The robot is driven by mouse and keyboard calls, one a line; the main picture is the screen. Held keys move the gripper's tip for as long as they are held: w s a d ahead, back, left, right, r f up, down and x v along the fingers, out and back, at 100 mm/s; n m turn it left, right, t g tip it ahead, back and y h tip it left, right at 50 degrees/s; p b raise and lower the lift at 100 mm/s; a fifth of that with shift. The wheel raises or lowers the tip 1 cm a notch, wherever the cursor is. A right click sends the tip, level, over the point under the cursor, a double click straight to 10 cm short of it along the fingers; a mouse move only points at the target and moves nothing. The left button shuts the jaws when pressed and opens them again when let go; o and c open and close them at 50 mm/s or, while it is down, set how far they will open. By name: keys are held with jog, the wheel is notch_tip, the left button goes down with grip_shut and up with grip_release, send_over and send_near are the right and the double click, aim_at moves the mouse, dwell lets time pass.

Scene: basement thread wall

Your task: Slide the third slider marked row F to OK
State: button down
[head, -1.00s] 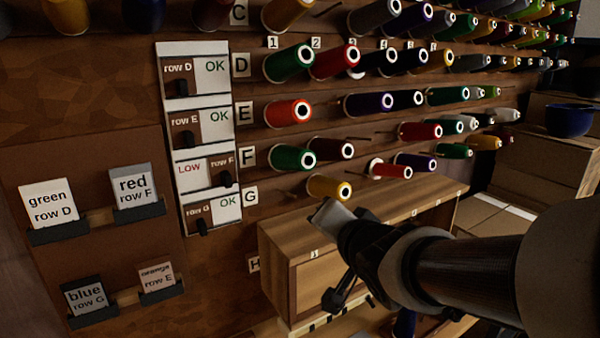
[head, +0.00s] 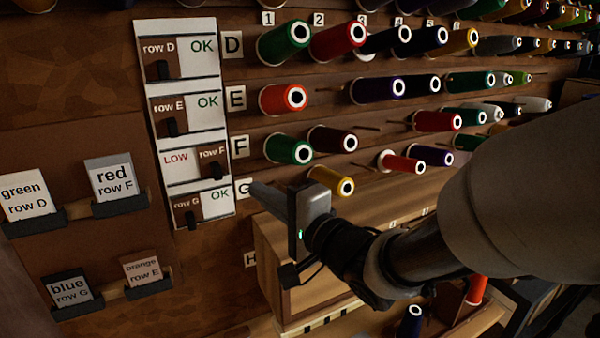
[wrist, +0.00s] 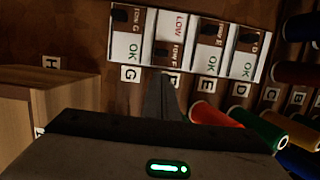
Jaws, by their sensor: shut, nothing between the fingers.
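The row F slider (head: 211,171) is third from the top in the slider panel (head: 226,124). Its brown plate sits at the right, with LOW showing on the left. It also shows in the wrist view (wrist: 171,54), where the panel appears turned. My gripper (head: 256,187) is shut and empty. In the head view its tip is right of the panel, near the G label. In the wrist view the shut fingers (wrist: 163,95) point toward the row F strip and partly cover the F label. I see a gap to the slider in the head view; contact is not visible.
Sliders for row D (head: 160,57), row E (head: 168,115) and row G (head: 187,208) sit left with OK showing. Thread spools, such as a green one (head: 287,149), stick out at the right. A wooden cabinet (head: 273,255) juts out below my gripper.

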aim_at(215, 163)
jog(key=x, duration=1)
jog(key=shift+f, duration=0.1)
jog(key=s+a, duration=0.1)
jog(key=a, duration=0.1)
jog(key=s+a+b, duration=0.1)
jog(key=a, duration=0.1)
jog(key=s+a, duration=0.2)
jog(key=shift+a+b, duration=0.2)
jog(key=shift+b, duration=0.2)
jog(key=shift+s, duration=0.1)
jog(key=shift+s, duration=0.1)
